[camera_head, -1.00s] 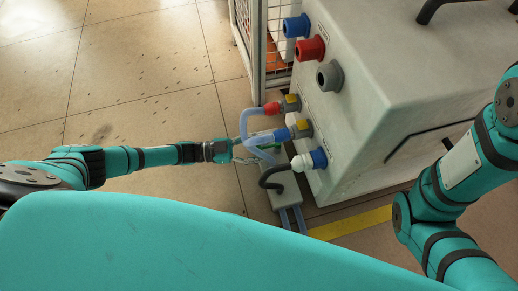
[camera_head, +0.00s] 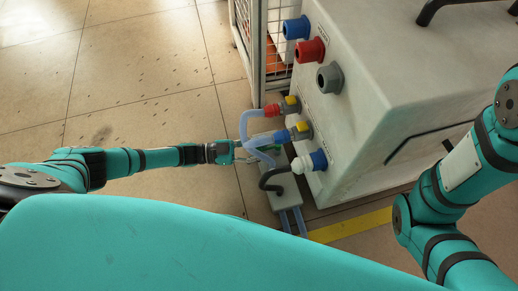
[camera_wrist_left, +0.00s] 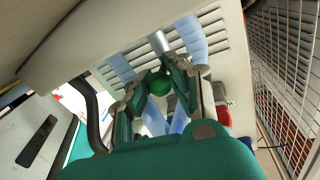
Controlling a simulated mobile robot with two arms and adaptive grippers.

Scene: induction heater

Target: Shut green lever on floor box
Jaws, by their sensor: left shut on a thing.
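The green lever shows in the left wrist view as a round green knob (camera_wrist_left: 158,84) on a short metal stem. My left gripper (camera_wrist_left: 157,88) is shut around the knob, with one finger on each side. In the head view the left gripper (camera_head: 246,152) reaches in from the left, low beside the floor box (camera_head: 284,190), a small grey box on the floor. Hoses and the gripper hide the lever in that view. My right arm shows at the right edge, but its gripper is out of view.
A large pale heater cabinet (camera_head: 400,85) with coloured sockets stands just right of the floor box. Light blue hoses (camera_head: 244,124) and a dark cable (camera_head: 267,177) loop close to the left gripper. A wire mesh cage (camera_head: 277,40) stands behind. Floor at left is clear.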

